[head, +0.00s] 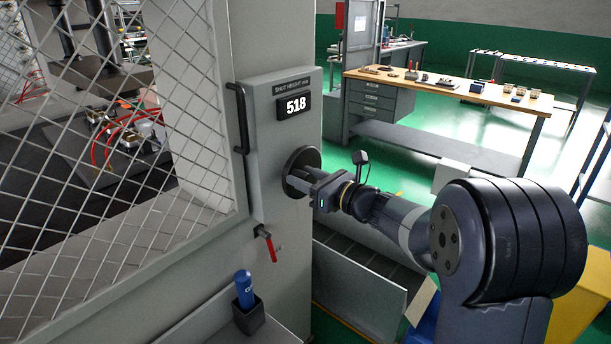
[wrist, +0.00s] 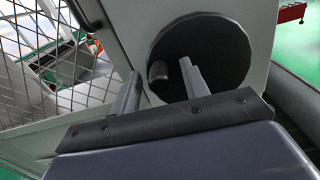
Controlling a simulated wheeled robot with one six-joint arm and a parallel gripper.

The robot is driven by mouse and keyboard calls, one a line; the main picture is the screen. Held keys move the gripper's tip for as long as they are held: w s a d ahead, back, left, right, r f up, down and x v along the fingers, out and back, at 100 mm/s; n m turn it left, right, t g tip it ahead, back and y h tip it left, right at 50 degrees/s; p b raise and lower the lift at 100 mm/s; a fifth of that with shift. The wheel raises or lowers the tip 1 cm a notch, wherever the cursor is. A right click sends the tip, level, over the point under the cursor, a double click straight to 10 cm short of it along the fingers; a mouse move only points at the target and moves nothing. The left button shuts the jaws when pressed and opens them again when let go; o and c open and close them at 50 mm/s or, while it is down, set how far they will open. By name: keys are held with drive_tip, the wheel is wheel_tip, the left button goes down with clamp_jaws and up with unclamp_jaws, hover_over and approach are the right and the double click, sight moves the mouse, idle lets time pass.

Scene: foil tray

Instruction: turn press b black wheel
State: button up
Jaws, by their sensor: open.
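The black wheel (head: 303,157) is a round dark disc on the grey press housing, below the display. It fills the upper middle of the wrist view (wrist: 215,55). A short dark cylindrical handle (wrist: 158,72) stands out from the left part of its face. My gripper (head: 297,181) is at the wheel with its fingers pointing at the face. In the wrist view my gripper (wrist: 160,70) is open, one finger on each side of the handle in the picture. I cannot tell whether either finger touches the handle or the wheel. The gripper hides the wheel's lower part in the head view.
A display (head: 294,105) reading 518 sits above the wheel. A black door handle (head: 239,118) and mesh guard (head: 110,200) are to the left. A red lever (head: 270,246) and a blue bottle in a holder (head: 244,290) are below. A workbench (head: 450,88) stands behind.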

clamp_jaws()
idle(0.5)
